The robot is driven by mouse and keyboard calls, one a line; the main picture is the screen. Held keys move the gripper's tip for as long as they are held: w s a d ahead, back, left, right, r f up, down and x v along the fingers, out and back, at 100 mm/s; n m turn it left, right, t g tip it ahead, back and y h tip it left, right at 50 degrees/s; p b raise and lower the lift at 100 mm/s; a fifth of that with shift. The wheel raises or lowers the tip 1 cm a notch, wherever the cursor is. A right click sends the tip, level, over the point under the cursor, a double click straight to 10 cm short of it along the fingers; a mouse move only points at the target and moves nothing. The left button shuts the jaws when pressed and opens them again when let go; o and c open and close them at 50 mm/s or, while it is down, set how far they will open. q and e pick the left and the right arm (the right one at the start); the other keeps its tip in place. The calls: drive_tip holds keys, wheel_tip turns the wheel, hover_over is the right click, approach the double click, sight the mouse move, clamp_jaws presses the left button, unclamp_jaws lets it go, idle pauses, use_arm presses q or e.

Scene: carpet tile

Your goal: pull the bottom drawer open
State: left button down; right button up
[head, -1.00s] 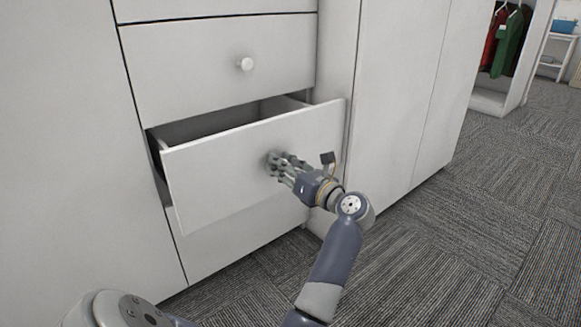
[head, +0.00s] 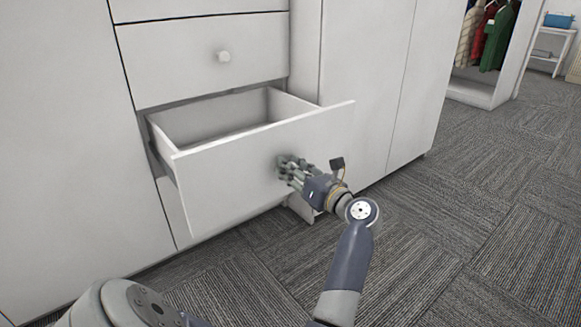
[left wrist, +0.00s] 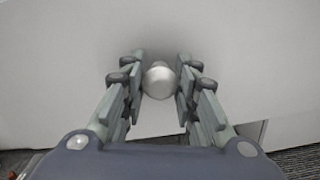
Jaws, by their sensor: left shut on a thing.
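The white bottom drawer (head: 225,182) stands pulled out of the cabinet, and its inside shows empty where visible. My left gripper (head: 286,165) is at the drawer's front panel, shut on its round knob. In the left wrist view the pale knob (left wrist: 159,81) sits between the two fingers of my left gripper (left wrist: 160,84), with the white drawer front (left wrist: 60,75) behind it. In the head view the fingers hide the knob. My right gripper is not in view.
White cabinet doors (head: 365,90) stand to the right. Carpet tile floor (head: 450,235) is clear at the right. An open wardrobe with hanging clothes (head: 490,40) is farther back.

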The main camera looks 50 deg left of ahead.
sight(283, 127)
use_arm(q)
drive_tip(key=c, duration=1.2)
unclamp_jaws()
wheel_tip(283, 127, up, 10)
drive_tip(key=shift+f, duration=0.1)
